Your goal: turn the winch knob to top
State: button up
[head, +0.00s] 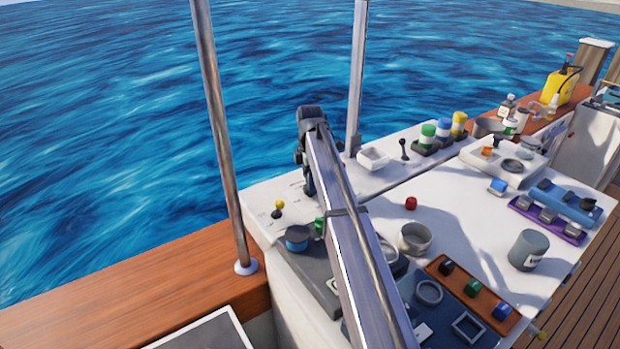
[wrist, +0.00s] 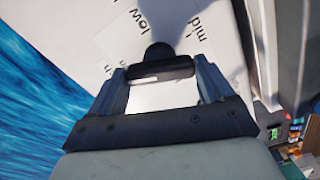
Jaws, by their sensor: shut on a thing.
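The dark winch knob (wrist: 158,51) shows in the wrist view as a rounded black piece with a dark bar, against a white panel. My gripper (wrist: 160,71) is shut on it, with one finger on each side. The printed words "low" and "mid" stand beyond the knob, and part of another word shows to its left. No pointer mark on the knob can be read. In the head view my gripper (head: 308,187) is down at the white panel (head: 262,193), and my arm hides the knob there.
A white tray (head: 373,159) and a black lever (head: 404,149) stand to the right. A metal post (head: 221,140) rises at the left.

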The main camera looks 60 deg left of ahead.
jog(key=m, duration=1.2)
jog(key=shift+m, duration=0.4)
jog(key=m, duration=1.1)
jog(key=shift+m, duration=0.4)
jog(key=m, duration=1.2)
jog(key=shift+m, duration=0.3)
jog(key=m, duration=1.1)
jog(key=shift+m, duration=0.3)
